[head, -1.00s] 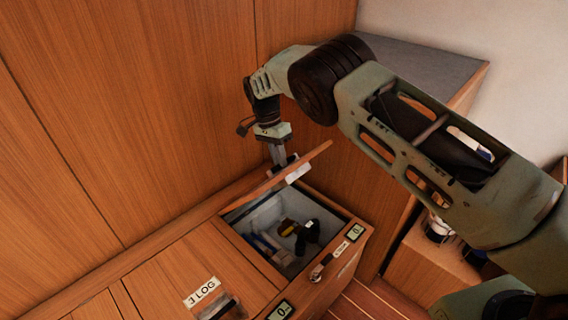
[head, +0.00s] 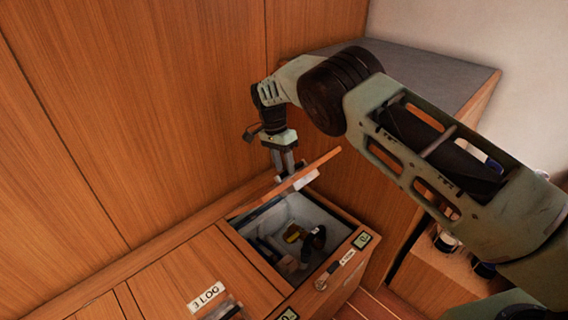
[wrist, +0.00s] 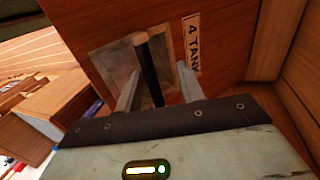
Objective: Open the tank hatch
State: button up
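The tank hatch (head: 315,169) is a wooden lid tilted up over an open bin at the right end of the locker. In the wrist view the hatch (wrist: 222,62) shows its outer face, with a "4 TAN…" label and a square metal recess plate (wrist: 108,62). A dark bar handle (wrist: 149,72) crosses the plate. My gripper (head: 287,172) is at the back side of the raised lid. In the wrist view my gripper (wrist: 158,82) has its fingers apart, one on each side of the handle, with gaps visible. The lid's hinges are hidden.
The open bin (head: 240,238) holds yellow and dark items. A closed lid labelled "3 LOG" (head: 206,298) lies to its left. Wood panels (head: 150,110) rise close behind, and a grey-topped cabinet (head: 430,75) stands at the right.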

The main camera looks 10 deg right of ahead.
dwell(0.3)
jog(key=shift+r, duration=0.2)
jog(key=p+v, duration=0.1)
jog(key=v, duration=1)
jog(key=shift+r+p, duration=0.3)
jog(key=shift+w+a, duration=0.1)
jog(key=shift+w, duration=0.05)
